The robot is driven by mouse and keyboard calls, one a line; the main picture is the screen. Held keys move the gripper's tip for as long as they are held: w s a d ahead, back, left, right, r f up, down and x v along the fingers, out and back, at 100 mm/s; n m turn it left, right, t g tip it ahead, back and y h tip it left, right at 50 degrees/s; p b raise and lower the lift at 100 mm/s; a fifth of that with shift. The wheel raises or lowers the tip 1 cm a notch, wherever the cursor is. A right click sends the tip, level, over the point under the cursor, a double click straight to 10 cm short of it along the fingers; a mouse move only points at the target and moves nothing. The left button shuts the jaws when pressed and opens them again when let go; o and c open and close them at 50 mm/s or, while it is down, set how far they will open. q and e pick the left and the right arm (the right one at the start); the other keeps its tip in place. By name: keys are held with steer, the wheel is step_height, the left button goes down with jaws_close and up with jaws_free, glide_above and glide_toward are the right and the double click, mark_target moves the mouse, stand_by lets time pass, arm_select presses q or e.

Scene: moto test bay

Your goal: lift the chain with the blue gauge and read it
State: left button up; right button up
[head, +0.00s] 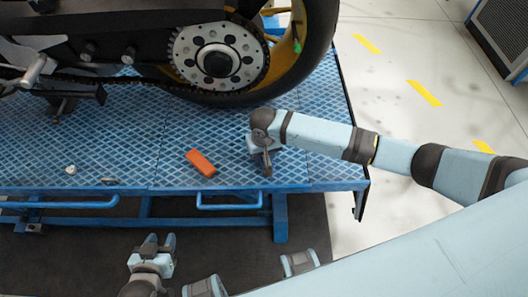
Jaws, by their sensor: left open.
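The chain (120,79) runs from the toothed rear sprocket (190,62) leftward along the motorcycle's lower side. I cannot make out a blue gauge for certain. An orange block (201,163) lies on the blue platform. My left gripper (160,240) is in front of the platform, low in the picture, fingers apart and empty, away from the chain. My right gripper (266,165) is over the platform's front right part, right of the orange block and apart from it. Its fingers show nearly edge-on, so its opening is unclear.
The blue lift platform (120,150) carries the motorcycle with its black rear tyre (318,45). A small pale piece (71,169) and a small dark piece (108,180) lie near its front edge. Pale floor with yellow dashes (424,93) is open at right; a grey cabinet (500,35) stands beyond.

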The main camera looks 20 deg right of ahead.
steer(key=shift+f, duration=0.5)
steer(key=o, duration=1.1)
step_height(320, 180, up, 14)
steer(key=shift+f+p, duration=0.1)
steer(key=shift+p, duration=0.45)
